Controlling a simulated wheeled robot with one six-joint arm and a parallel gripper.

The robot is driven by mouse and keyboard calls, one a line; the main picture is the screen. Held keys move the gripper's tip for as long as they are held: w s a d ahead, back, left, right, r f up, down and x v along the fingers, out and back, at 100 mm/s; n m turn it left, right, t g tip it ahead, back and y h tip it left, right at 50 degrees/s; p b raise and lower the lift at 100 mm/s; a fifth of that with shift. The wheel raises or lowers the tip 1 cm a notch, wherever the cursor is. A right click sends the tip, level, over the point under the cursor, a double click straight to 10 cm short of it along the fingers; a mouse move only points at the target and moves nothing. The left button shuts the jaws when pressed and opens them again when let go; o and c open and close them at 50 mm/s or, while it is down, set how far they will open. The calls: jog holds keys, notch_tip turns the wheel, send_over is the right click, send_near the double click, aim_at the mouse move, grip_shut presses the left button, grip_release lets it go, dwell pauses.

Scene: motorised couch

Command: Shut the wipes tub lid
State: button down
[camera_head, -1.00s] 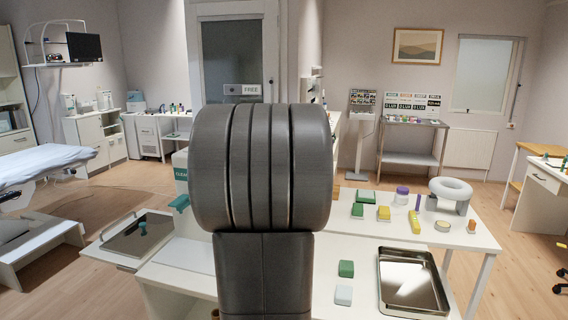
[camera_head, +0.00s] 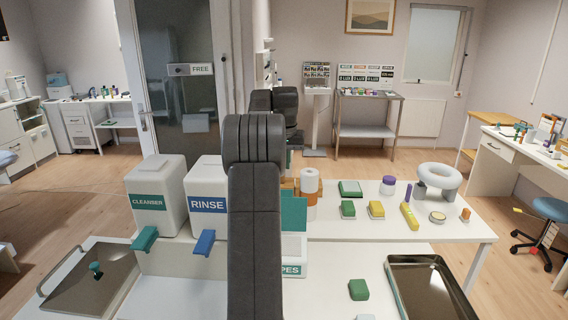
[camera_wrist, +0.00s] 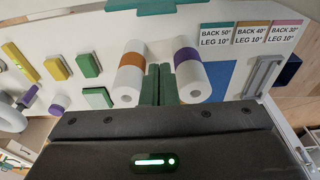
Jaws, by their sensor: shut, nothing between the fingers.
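The wipes tub (camera_head: 292,250) is white with a teal label, on the near table in the head view. Its teal lid (camera_head: 293,213) stands raised, open, at the back of the tub. My dark arm hides the left part of tub and lid. In the wrist view my gripper (camera_wrist: 159,84) shows two dark green fingers close together, with nothing between them. They point toward the table, between two banded rolls in the picture. I cannot make out the tub for sure in the wrist view. The gripper's tip is hidden in the head view.
Left of my arm stand the cleanser dispenser (camera_head: 157,195) and rinse dispenser (camera_head: 205,195). A steel tray (camera_head: 428,290) lies at right. An orange-banded roll (camera_wrist: 130,75) and a purple-banded roll (camera_wrist: 189,72) flank the fingers. Several small blocks and a grey ring (camera_head: 438,178) stand farther right.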

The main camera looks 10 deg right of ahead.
notch_tip(320, 180, down, 7)
jog(key=s+p, duration=0.1)
jog(key=s, duration=0.1)
jog(key=shift+s+a, duration=0.25)
jog(key=shift+a, duration=0.05)
jog(key=shift+s, duration=0.1)
jog(key=shift+s+b, duration=0.1)
jog(key=shift+b, duration=0.25)
